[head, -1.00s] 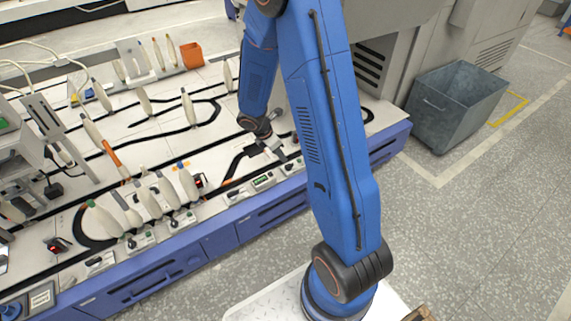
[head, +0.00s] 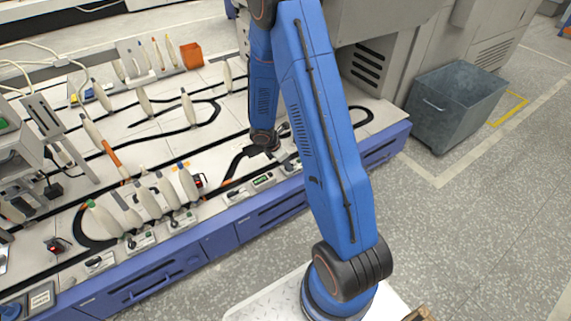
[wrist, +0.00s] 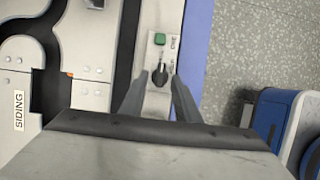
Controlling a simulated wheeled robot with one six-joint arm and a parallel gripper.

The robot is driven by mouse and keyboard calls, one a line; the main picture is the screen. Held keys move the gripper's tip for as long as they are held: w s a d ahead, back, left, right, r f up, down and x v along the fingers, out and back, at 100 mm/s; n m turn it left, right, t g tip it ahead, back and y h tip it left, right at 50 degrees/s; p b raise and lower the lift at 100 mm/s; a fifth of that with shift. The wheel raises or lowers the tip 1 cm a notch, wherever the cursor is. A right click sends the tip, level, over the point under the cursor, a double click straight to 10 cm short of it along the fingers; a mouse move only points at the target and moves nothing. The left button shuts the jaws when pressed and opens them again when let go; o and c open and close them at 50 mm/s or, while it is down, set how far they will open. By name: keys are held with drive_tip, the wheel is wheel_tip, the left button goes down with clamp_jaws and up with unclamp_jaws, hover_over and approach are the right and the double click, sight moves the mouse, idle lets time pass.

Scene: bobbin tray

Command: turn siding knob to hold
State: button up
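My gripper (wrist: 158,83) is open, with one dark finger on each side of the knob. Gaps show between fingers and knob, and I cannot tell how far the tips are above the plate. A "SIDING" label (wrist: 18,110) lies on the table to the left. In the head view my arm hides most of the gripper and this knob.
A similar control plate (head: 263,181) sits along the table's blue front edge (head: 225,228). Several pale bobbins (head: 187,183) stand to the left on the table. Black track strips cross the white top. A grey bin (head: 455,108) stands on the floor at right.

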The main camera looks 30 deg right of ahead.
clamp_jaws()
drive_tip(key=shift+m, duration=0.4)
drive_tip(key=m, duration=0.1)
drive_tip(key=m+g, duration=0.1)
drive_tip(key=shift+w+m, duration=0.25)
drive_tip(key=shift+m, duration=0.15)
drive_tip(key=m, duration=0.1)
drive_tip(key=m+g, duration=0.1)
drive_tip(key=m, duration=0.1)
drive_tip(key=m+g+y, duration=0.1)
drive_tip(key=shift+w+d+m, duration=0.2)
drive_tip(key=shift+w+m, duration=0.05)
drive_tip(key=shift+m, duration=0.05)
drive_tip(key=m, duration=0.1)
drive_tip(key=m+y, duration=0.1)
drive_tip(key=m, duration=0.1)
drive_tip(key=m+g, duration=0.1)
drive_tip(key=m, duration=0.1)
drive_tip(key=shift+w+d+y, duration=0.2)
drive_tip(key=shift+d+y, duration=0.05)
drive_tip(key=shift+y, duration=0.05)
drive_tip(key=m, duration=0.1)
drive_tip(key=m+y, duration=0.1)
drive_tip(key=m, duration=0.2)
drive_tip(key=shift+d+m+g+y, duration=0.25)
drive_tip(key=shift+m+g+y, duration=0.05)
